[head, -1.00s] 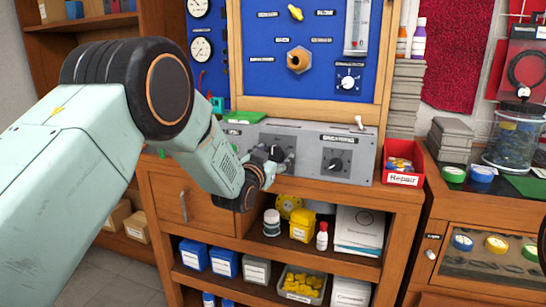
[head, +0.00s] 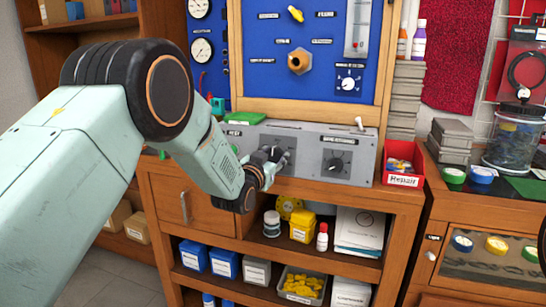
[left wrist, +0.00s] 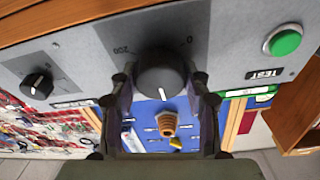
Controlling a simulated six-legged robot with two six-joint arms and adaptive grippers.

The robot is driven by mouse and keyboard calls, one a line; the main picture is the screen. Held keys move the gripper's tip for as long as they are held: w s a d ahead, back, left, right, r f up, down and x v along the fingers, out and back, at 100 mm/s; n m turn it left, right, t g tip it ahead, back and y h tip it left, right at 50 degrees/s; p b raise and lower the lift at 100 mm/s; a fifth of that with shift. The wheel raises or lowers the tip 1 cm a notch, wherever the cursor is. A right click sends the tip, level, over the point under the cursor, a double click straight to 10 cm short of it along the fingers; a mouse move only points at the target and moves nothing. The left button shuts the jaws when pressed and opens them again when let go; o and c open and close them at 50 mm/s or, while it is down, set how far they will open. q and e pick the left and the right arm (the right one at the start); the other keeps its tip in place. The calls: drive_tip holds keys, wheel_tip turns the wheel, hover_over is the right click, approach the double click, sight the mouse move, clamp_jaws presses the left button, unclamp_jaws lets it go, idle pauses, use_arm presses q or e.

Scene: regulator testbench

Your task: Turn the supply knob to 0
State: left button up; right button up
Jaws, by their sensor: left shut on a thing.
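The supply knob (left wrist: 160,75) is a dark round knob on the grey panel of the bench unit (head: 310,150). In the left wrist view its scale reads 200 at upper left and 0 at upper right. A short white mark shows low on the knob's face; I cannot tell which value it points to. My left gripper (left wrist: 160,86) is shut on the knob, one finger on each side. In the head view my left gripper (head: 277,158) is at the left part of the panel front and mostly hides this knob. My right gripper is not in view.
A second dark knob (head: 333,165) sits further right on the panel. A green TEST button (left wrist: 284,42) is near the supply knob. A toggle switch (head: 360,122) stands on top of the unit. A red bin (head: 403,165) is close to its right end. Shelves with boxes lie below.

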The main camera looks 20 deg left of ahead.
use_arm(q)
drive_tip(key=n+y+p, duration=0.1)
drive_tip(key=n, duration=0.2)
drive_tip(key=n+p, duration=0.1)
drive_tip(key=n, duration=0.2)
drive_tip(key=shift+n+y, duration=0.4)
drive_tip(key=n+g+y+p, duration=0.1)
drive_tip(key=n+p, duration=0.2)
drive_tip(key=n, duration=0.4)
drive_tip(key=n+g+y+p, duration=0.1)
drive_tip(key=n+p, duration=0.1)
drive_tip(key=n, duration=0.5)
drive_tip(key=shift+a, duration=0.1)
drive_tip(key=n+g+p, duration=0.1)
drive_tip(key=n, duration=0.3)
drive_tip(key=shift+f+n, duration=0.15)
drive_tip(key=shift+n, duration=0.55)
drive_tip(key=o, duration=1.2)
drive_tip(key=shift+c, duration=0.2)
